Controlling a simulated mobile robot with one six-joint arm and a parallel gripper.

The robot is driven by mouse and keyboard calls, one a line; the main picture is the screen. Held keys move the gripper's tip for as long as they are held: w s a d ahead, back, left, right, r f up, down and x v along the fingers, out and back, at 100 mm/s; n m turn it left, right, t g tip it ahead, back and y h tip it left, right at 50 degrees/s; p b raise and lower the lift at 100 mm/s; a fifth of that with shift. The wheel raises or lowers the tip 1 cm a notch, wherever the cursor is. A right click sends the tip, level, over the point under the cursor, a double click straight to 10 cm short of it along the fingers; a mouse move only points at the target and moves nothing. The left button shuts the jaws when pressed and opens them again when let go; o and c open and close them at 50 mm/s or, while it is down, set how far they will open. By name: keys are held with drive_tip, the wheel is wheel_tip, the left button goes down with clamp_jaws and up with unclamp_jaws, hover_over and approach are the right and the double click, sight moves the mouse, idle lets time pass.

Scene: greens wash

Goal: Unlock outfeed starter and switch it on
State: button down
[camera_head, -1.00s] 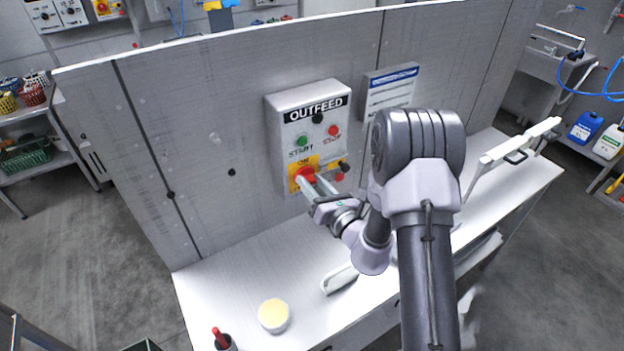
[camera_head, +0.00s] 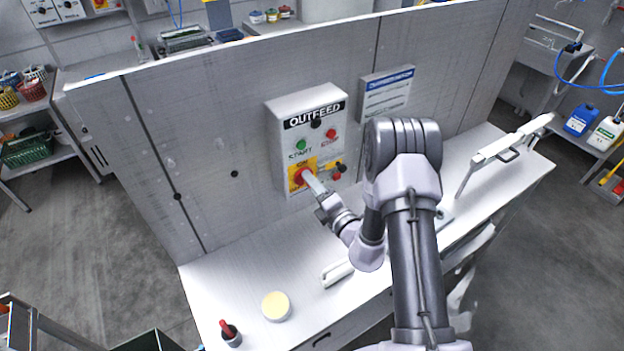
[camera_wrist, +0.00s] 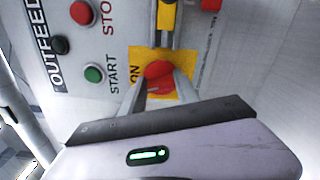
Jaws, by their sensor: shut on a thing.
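The outfeed starter (camera_head: 307,110) is a pale box on the upright grey panel, with a green START button (camera_head: 301,145) and a red STOP button (camera_head: 331,133). Its red rotary switch (camera_wrist: 158,74) sits on a yellow plate (camera_wrist: 146,54) marked ON. My gripper (camera_head: 305,174) is at this switch, its two fingers closed on either side of the red knob in the wrist view. The fingers partly cover the knob. A red item (camera_head: 336,175) and a dark-ended part (camera_head: 341,167) are beside the yellow plate; whether this is a lock is too small to tell.
A white worktop (camera_head: 240,285) runs below the panel. On it are a round tub with a yellow top (camera_head: 276,306), a small pot with a red handle (camera_head: 230,333) and a white-handled item (camera_head: 336,273). A notice (camera_head: 387,92) hangs right of the starter.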

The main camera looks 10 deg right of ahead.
drive_tip(key=shift+m+p, duration=0.7)
drive_tip(key=shift+m, duration=0.9)
drive_tip(key=shift+f, duration=0.1)
drive_tip(key=c, duration=0.9)
unclamp_jaws()
drive_tip(key=b+v, duration=0.2)
drive_tip(key=v, duration=1.5)
drive_tip(key=shift+s, duration=0.2)
